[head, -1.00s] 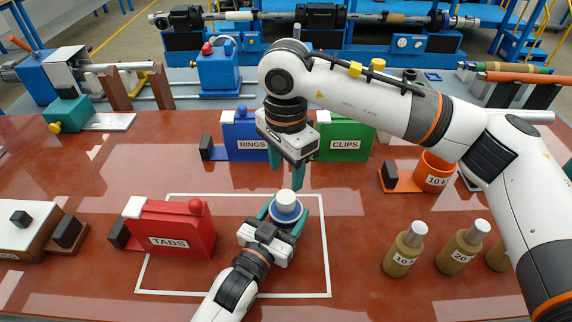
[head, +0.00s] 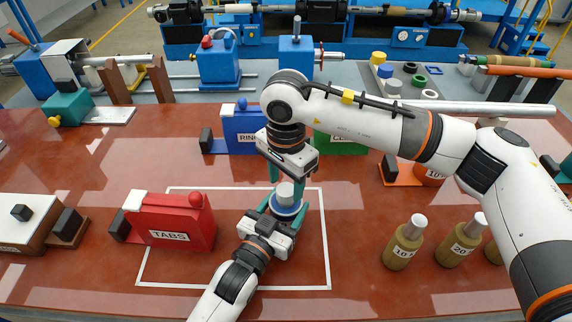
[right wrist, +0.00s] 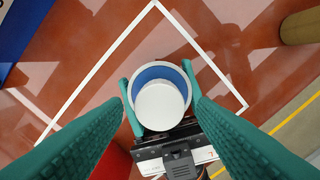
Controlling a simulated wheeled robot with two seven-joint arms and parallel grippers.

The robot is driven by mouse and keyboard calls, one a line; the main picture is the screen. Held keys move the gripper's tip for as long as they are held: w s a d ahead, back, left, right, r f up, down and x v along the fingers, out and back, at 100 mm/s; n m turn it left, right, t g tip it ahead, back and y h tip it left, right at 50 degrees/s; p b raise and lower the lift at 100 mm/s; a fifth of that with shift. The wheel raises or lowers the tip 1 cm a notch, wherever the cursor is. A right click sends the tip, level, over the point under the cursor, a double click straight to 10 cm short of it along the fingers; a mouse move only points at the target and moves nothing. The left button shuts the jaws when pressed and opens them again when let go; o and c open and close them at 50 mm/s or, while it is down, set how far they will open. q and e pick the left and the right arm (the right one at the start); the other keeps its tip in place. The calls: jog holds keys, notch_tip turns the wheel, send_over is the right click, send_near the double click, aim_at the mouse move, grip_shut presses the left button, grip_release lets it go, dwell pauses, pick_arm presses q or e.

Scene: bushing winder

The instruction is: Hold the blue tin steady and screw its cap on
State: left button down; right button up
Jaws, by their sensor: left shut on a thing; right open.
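The blue tin (head: 285,209) stands upright inside the white outline on the red-brown table. My left gripper (head: 284,213) is shut around it from the front. A white cap (head: 285,191) sits on top of the tin; how far it is threaded cannot be told. My right gripper (head: 287,178) points down just above the cap, open, its fingers on either side. In the right wrist view the cap (right wrist: 160,104) lies between the open fingers, with gaps on both sides, and the blue tin top (right wrist: 160,72) shows around it.
A red TABS box (head: 178,221) stands left of the tin. Blue RINGS (head: 241,122) and green CLIPS (head: 346,139) boxes stand behind; my right arm partly hides them. Tan bottles (head: 403,246) stand at the right. The table inside the outline is otherwise clear.

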jog(key=shift+f, duration=1.1)
jog(key=c, duration=1)
jog(key=m, duration=1.4)
jog(key=shift+m, duration=0.4)
jog(key=m, duration=0.3)
jog(key=shift+m, duration=0.4)
jog(key=o, duration=1.2)
